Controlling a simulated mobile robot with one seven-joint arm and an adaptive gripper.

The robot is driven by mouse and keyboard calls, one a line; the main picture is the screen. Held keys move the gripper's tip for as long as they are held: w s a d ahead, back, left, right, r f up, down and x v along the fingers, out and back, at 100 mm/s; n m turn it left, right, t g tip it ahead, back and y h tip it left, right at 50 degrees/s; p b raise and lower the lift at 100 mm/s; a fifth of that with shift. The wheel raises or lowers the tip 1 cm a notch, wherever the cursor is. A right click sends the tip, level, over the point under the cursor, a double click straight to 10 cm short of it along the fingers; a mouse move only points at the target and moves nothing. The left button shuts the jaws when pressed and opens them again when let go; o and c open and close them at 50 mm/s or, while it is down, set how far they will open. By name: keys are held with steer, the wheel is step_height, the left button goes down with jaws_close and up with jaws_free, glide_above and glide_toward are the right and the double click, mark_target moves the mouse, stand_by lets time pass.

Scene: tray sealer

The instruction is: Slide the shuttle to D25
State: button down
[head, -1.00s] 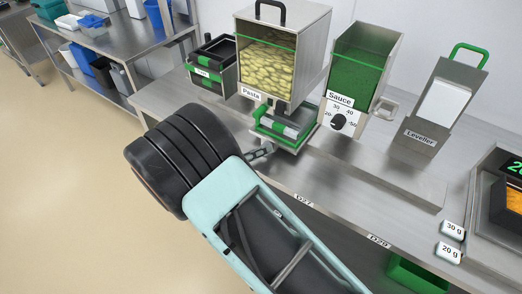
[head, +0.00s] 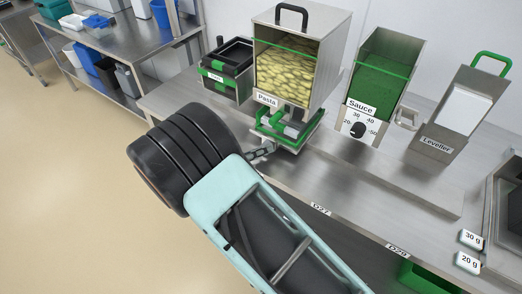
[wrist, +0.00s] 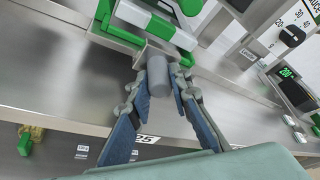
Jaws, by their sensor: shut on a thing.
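The shuttle (head: 268,133), a green-framed carriage with a metal body, sits on the bench under the pasta hopper (head: 285,75). Its green and white frame (wrist: 155,24) fills the top of the wrist view. A grey cylindrical handle (wrist: 158,75) sticks out from its front. My gripper (wrist: 162,82) is shut on this handle, with a finger on each side. In the head view my gripper (head: 262,151) is at the shuttle's front left, partly hidden by my arm. A bench-edge label ending in "25" (wrist: 147,139) shows below the fingers; its first character is hidden.
The sauce dispenser (head: 385,75) and leveller (head: 458,110) stand right of the hopper. A black and green container (head: 226,68) stands left of it. Labels D27 (head: 320,209) and D29 (head: 398,250) mark the front edge. Bare bench lies in front of the dispensers.

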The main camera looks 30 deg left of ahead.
steer(key=c, duration=1.8)
jaws_free()
steer(key=shift+o, duration=0.2)
steer(key=v, duration=1.2)
steer(key=shift+d, duration=0.1)
